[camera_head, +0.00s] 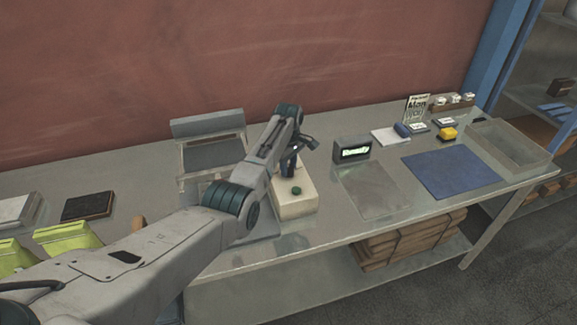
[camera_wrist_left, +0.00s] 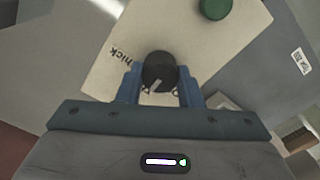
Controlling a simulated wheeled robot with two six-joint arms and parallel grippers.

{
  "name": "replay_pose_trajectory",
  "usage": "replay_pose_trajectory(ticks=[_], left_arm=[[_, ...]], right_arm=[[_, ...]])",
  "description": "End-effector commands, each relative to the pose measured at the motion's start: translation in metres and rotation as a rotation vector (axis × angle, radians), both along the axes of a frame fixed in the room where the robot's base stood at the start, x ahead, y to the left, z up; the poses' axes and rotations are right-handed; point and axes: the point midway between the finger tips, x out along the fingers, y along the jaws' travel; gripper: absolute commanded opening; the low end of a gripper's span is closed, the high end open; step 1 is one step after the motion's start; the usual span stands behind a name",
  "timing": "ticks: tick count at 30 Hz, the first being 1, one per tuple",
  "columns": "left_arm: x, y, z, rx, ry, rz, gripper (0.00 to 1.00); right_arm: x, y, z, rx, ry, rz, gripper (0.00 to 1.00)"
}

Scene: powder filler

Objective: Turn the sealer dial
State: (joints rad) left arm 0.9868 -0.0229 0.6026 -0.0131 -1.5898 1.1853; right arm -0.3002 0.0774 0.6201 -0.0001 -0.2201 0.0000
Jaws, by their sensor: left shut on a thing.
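The sealer dial (camera_wrist_left: 159,72) is a round black knob with a light pointer mark, on a cream panel (camera_wrist_left: 110,70) with the word "thick" beside it. My left gripper (camera_wrist_left: 160,88) has its two blue fingers on either side of the dial and is shut on it. A green round button (camera_wrist_left: 215,9) sits on the same panel. In the head view, my left arm reaches from the left to the cream sealer box (camera_head: 296,207), with the left gripper (camera_head: 292,160) at its far end; the dial is hidden there. The green button (camera_head: 296,190) shows in front. My right gripper is not in view.
A grey machine with a raised lid (camera_head: 207,123) stands behind the arm. To the right are a display box (camera_head: 352,149), a clear plate (camera_head: 374,191), a blue mat (camera_head: 451,172) and a tray (camera_head: 509,148). Green pouches (camera_head: 68,238) lie at left.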

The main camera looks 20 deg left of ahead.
Motion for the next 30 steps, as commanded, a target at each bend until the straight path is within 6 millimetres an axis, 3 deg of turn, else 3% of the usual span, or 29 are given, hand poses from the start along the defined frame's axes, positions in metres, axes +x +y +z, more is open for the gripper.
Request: replay_pose_trajectory(ticks=[19,20,23,30], left_arm=[[0.0005,-0.0008,0.0011,-0.002,-0.001,-0.05,0.1],[0.0005,-0.0008,0.0011,-0.002,-0.001,-0.05,0.37],[0.0005,-0.0006,0.0009,-0.002,-0.001,-0.049,0.55],[0.0002,-0.0003,0.0005,0.0,-0.001,-0.049,0.55]], right_arm=[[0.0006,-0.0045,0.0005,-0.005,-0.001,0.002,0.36],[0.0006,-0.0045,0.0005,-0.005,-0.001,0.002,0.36],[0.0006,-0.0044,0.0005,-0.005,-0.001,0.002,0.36],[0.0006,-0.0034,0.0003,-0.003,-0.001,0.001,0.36]])
